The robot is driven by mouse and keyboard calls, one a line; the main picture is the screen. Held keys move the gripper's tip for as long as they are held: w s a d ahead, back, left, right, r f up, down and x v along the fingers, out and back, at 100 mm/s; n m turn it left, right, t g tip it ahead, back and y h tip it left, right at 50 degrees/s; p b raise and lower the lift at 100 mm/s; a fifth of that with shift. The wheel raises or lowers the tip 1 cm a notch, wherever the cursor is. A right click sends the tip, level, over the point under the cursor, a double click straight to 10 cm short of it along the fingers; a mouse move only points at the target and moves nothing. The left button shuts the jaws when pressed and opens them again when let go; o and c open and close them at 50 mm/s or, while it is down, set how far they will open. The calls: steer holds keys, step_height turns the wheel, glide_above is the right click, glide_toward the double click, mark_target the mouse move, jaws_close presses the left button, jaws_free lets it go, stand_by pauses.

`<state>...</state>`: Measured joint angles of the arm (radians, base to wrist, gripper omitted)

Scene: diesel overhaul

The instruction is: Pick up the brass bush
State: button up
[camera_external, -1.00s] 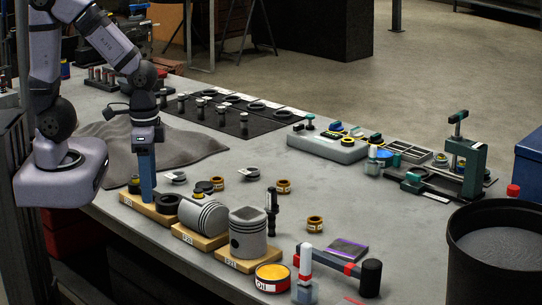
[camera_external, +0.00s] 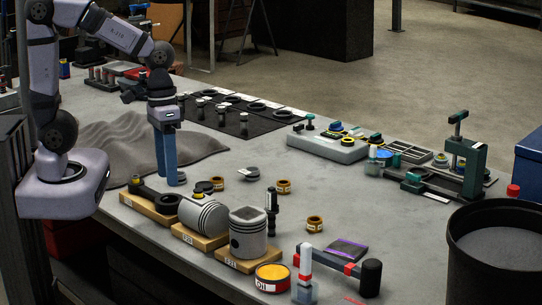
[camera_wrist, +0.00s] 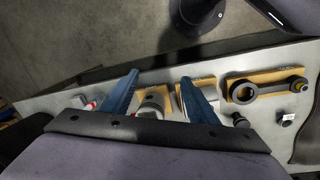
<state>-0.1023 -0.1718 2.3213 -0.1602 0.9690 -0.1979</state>
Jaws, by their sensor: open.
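Several small brass-coloured rings stand on the grey bench in the external view: one near the middle (camera_external: 283,186), one closer to the front (camera_external: 314,223), and one (camera_external: 217,183) beside a dark ring behind the pistons. I cannot tell which is the named brass bush. My gripper (camera_external: 172,183) points down with blue fingers, left of all these rings, near a grey ring (camera_external: 180,178) partly behind the fingers. In the wrist view my gripper (camera_wrist: 158,77) has its two fingers spread, with nothing held between them. No brass ring is clear in the wrist view.
A connecting rod (camera_external: 160,200) and two pistons (camera_external: 203,214) (camera_external: 248,232) sit on wooden blocks in front of my gripper. A dark upright tool (camera_external: 271,212) stands between the rings. An oil tin (camera_external: 272,278) is at the front edge.

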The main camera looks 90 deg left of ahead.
steer(key=w+a+f+n+t+h+b, duration=0.25)
steer(key=w+n+b, duration=0.25)
steer(key=w+n, duration=0.25)
steer(key=w+a+f+n+t+h+b, duration=0.1)
steer(key=w+a+n+t+b, duration=0.15)
steer(key=w+n+b, duration=0.5)
steer(key=w+a+r+n+t+h+b, duration=0.1)
steer(key=w+a+r+n+t+b, duration=0.2)
steer(key=w+a+n, duration=0.45)
steer(key=w+a+n+t+b, duration=0.4)
steer(key=w+a, duration=0.1)
steer(key=a, duration=0.6)
glide_toward(310, 218)
steer(key=shift+x, duration=0.9)
steer(key=shift+p+x, duration=0.7)
steer(key=shift+x, duration=0.95)
steer(key=shift+p+x, duration=0.6)
steer(key=shift+x, duration=1.45)
steer(key=shift+a, duration=0.1)
steer(key=c, duration=1.3)
steer(key=shift+r, duration=0.15)
